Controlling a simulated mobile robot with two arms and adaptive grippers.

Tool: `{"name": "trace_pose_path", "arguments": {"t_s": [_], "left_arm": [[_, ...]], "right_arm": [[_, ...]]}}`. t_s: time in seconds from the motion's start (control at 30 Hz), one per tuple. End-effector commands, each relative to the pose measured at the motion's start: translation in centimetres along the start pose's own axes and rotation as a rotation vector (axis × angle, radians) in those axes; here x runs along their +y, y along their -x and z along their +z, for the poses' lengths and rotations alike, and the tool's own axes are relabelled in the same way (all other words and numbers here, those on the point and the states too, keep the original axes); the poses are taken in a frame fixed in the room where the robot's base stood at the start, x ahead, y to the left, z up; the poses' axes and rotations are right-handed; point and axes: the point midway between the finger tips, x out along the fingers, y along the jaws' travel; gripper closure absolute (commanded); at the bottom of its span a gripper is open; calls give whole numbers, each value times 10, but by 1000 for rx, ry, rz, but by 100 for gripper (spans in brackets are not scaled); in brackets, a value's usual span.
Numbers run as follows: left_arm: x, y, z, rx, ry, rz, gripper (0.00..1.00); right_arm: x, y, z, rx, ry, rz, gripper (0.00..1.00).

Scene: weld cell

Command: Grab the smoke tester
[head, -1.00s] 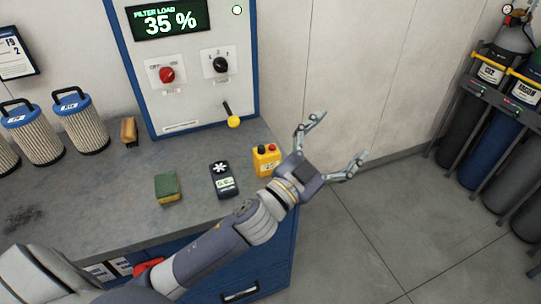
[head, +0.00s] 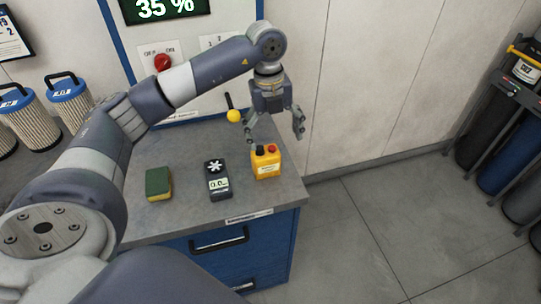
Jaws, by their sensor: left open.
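The smoke tester appears to be the yellow box (head: 266,163) with a red and a dark knob on top. It stands upright near the right end of the grey bench; its label is too small to read. My left gripper (head: 275,138) is open and empty, fingers pointing down, just above and slightly right of the yellow box. I cannot tell whether a fingertip touches it. My right gripper is not in view.
A black meter (head: 217,181) with a white fan symbol stands left of the yellow box. A green and yellow sponge (head: 158,184) lies farther left. Behind are a yellow-knobbed lever (head: 233,116) and the control panel. Filter cartridges (head: 70,99) stand at left, gas cylinders (head: 499,158) at right.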

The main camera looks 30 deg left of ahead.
Motion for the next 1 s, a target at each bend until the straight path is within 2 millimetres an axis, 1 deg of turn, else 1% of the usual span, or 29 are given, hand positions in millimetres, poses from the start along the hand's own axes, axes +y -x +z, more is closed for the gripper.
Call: {"name": "trace_pose_path", "arguments": {"t_s": [0.03,0.07,0.17,0.4,0.57,0.67,0.8,0.9,1.0], "left_arm": [[9,5,8,-23,28,33,14],[14,7,12,-33,41,49,14],[22,2,17,-46,62,76,14],[24,-34,18,-45,62,76,14],[25,-46,19,-46,59,74,14],[26,-55,19,-43,59,76,14],[27,-74,21,-42,59,76,14],[28,-89,22,-44,59,75,14],[28,-96,22,-45,58,72,14]], "right_arm": [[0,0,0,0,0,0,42],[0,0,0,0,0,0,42],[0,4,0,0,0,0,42],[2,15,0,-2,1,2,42],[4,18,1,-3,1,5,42],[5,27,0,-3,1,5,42],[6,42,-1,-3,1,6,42],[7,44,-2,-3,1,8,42],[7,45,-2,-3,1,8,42]]}}
